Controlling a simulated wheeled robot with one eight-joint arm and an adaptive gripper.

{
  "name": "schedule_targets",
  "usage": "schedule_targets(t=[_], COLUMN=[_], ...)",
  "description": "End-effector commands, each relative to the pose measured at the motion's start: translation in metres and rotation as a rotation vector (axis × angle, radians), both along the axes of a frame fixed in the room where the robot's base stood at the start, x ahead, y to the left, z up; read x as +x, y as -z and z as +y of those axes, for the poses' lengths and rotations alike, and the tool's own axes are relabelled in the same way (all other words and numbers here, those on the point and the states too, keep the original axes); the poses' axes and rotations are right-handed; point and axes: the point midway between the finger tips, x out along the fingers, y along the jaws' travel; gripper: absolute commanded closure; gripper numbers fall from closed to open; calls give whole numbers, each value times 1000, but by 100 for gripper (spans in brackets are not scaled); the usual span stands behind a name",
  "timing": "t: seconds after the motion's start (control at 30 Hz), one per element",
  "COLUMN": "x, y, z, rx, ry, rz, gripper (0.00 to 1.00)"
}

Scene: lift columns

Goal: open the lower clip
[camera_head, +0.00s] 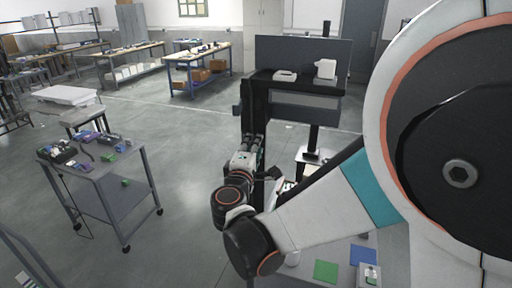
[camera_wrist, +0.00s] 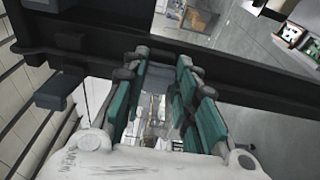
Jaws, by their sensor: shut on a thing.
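A dark upright lift column (camera_head: 260,105) stands in front of me in the head view. My gripper (camera_head: 254,145) is at its lower part, partly covered by my own arm. In the wrist view my gripper (camera_wrist: 168,68) has its teal-padded fingers reaching to the dark column (camera_wrist: 240,86), which crosses the picture. The fingertips are shut on a small dark part at the column, which seems to be the lower clip. It is mostly hidden between the fingers, and I cannot tell whether it is open. A dark block (camera_wrist: 55,89) juts from the column at the left.
A grey cart (camera_head: 112,180) with tools stands at the left. Workbenches (camera_head: 198,58) line the back. Open floor lies between the cart and the column.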

Motion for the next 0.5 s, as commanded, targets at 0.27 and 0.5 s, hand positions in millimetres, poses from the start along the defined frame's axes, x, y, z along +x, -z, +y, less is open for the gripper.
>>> schedule_targets(t=[0.27,0.5], x=[-6,-7], y=[5,5], z=[19,32], rx=[1,2], ry=[258,488], rz=[2,3], gripper=[97,97])
